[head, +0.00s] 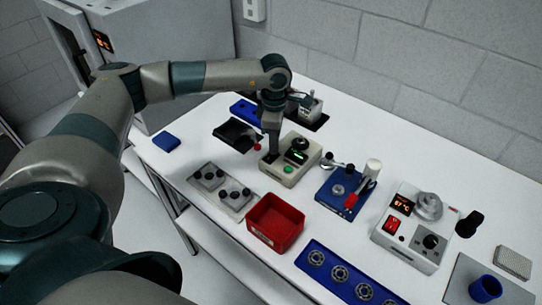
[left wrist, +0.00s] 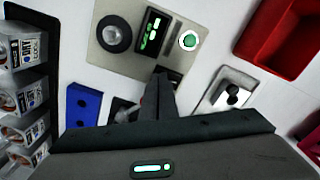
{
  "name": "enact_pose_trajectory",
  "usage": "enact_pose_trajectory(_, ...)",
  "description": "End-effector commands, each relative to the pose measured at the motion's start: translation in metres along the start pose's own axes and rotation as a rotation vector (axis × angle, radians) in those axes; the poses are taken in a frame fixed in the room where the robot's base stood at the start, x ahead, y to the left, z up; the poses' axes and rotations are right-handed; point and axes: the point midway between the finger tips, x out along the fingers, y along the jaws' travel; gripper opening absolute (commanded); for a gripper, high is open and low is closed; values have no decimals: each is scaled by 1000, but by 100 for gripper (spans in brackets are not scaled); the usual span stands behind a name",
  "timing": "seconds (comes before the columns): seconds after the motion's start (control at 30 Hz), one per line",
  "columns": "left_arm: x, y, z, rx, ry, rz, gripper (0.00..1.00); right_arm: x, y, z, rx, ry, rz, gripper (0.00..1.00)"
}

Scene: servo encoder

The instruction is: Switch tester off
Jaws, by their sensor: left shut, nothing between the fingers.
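The tester (head: 291,168) is a beige box on the table with a black knob, a lit green display (head: 297,155) and a green button (head: 289,169). In the left wrist view the tester (left wrist: 112,58) shows its display (left wrist: 153,32) and button (left wrist: 188,40) glowing green. A dark switch area (left wrist: 170,74) lies at its near edge, partly hidden by the fingers. My left gripper (head: 270,151) is shut and empty, pointing down at the tester's left end. Its fingertips (left wrist: 160,78) overlap the switch area; I cannot tell whether they touch. My right gripper is not in view.
A red bin (head: 275,222), a grey fixture plate (head: 222,189) and a blue fixture (head: 344,190) stand near the tester. A heater-like unit (head: 412,237) with a lit display and a blue bearing tray (head: 345,275) are to the right. A black tray (head: 237,134) lies left.

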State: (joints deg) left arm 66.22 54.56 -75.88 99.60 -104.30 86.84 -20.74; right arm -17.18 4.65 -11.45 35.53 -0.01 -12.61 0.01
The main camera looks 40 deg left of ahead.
Motion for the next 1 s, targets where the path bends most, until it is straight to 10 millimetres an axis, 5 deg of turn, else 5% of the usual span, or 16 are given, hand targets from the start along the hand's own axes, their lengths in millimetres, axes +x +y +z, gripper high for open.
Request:
enact_pose_trajectory(0.57, 4, -1, 0, 0, 1, -2, 0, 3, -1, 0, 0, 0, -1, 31)
enact_pose_trajectory(1.0, -24, 0, 0, 1, 0, 0, 0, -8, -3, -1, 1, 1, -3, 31)
